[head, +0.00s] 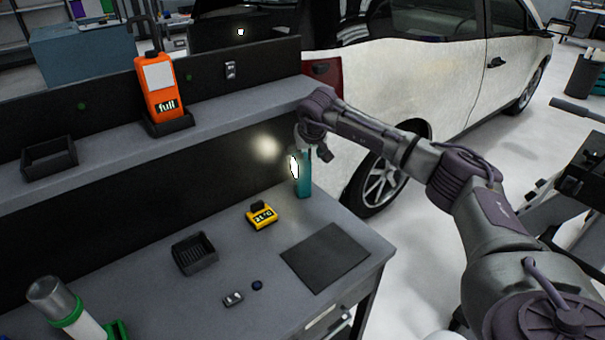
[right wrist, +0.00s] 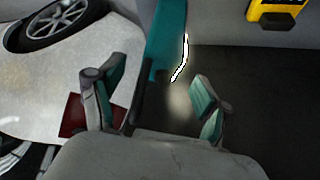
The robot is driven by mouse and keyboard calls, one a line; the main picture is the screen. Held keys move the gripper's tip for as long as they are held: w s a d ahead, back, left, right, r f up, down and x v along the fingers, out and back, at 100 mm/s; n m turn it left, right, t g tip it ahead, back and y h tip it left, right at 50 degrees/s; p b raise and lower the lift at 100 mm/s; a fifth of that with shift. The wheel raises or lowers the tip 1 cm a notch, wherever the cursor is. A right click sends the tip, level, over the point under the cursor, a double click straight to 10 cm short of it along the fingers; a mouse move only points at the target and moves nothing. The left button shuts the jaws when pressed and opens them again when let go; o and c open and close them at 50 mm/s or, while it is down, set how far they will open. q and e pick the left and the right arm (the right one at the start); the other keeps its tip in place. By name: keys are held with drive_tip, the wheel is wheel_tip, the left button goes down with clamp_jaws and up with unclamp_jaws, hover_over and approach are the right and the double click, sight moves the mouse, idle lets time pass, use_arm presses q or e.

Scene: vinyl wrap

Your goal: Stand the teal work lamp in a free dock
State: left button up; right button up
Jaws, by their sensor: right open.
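The teal work lamp (head: 304,178) stands at the back right of the workbench, its light strip lit and casting a glow on the dark back panel. My right gripper (head: 314,150) is at the lamp's upper part and hides some of it. In the right wrist view the gripper (right wrist: 156,78) is open, with the teal lamp (right wrist: 168,38) beyond and between its fingers; contact cannot be told. An empty black dock (head: 48,160) sits on the shelf at left. Another empty black dock (head: 194,255) is on the bench. A third dock (head: 168,127) holds an orange lamp (head: 160,86) labelled "full".
A yellow meter (head: 261,216) and a dark mat (head: 325,258) lie near the teal lamp. A small metal part (head: 233,299) and a dark knob (head: 257,285) lie in front. A green-banded cylinder (head: 70,308) is at lower left. A white vehicle (head: 430,75) stands behind.

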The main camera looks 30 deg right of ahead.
sight(303, 159)
drive_tip(key=shift+x, duration=1.6)
drive_tip(key=shift+r, duration=0.2)
clamp_jaws()
